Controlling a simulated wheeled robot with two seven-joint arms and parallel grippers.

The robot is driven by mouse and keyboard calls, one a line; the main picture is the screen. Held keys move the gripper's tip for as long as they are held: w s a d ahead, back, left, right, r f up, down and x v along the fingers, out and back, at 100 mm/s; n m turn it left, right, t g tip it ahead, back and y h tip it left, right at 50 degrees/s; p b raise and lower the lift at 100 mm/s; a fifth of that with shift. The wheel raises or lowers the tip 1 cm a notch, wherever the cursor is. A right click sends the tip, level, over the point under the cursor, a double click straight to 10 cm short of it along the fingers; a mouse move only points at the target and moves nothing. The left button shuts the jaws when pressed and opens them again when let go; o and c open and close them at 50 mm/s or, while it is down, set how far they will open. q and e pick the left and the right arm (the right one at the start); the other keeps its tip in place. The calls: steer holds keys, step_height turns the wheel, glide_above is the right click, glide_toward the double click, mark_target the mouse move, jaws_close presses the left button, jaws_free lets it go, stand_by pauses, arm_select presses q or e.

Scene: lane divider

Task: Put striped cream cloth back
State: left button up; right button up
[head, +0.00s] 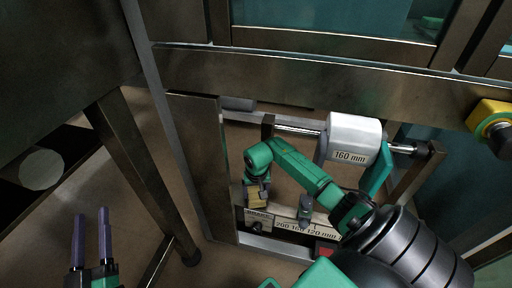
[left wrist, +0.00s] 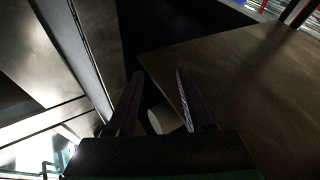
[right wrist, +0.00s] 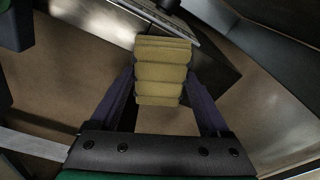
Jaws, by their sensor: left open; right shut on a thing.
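I see no cloth that I can clearly make out as striped cream. My right gripper (head: 257,190) is shut on a yellow ribbed block (right wrist: 162,72), which sits between its purple fingers in the right wrist view. The block (head: 256,201) also shows in the head view, just above a dark plate at the left end of a scale strip (head: 300,225) marked 200, 160, 120 mm. I cannot tell whether the block touches the plate. My left gripper (head: 91,238) is open and empty at the lower left, away from the scale; its fingers (left wrist: 158,100) show in the left wrist view.
A white roller (head: 354,138) marked 160 mm is on a metal rod above the scale. A metal frame beam (head: 300,72) crosses above, and a dark post (head: 145,180) stands between my grippers. A yellow housing with a dark knob (head: 490,118) is at the right edge.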

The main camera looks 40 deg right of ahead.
mark_target(257, 195)
arm_select(q)
steer(key=shift+r, duration=0.15)
arm_select(e)
steer(key=o, duration=1.2)
steer(key=shift+c, duration=0.2)
arm_select(q)
step_height(257, 195, up, 2)
steer(key=shift+w+a+t, duration=0.1)
steer(key=shift+t, duration=0.2)
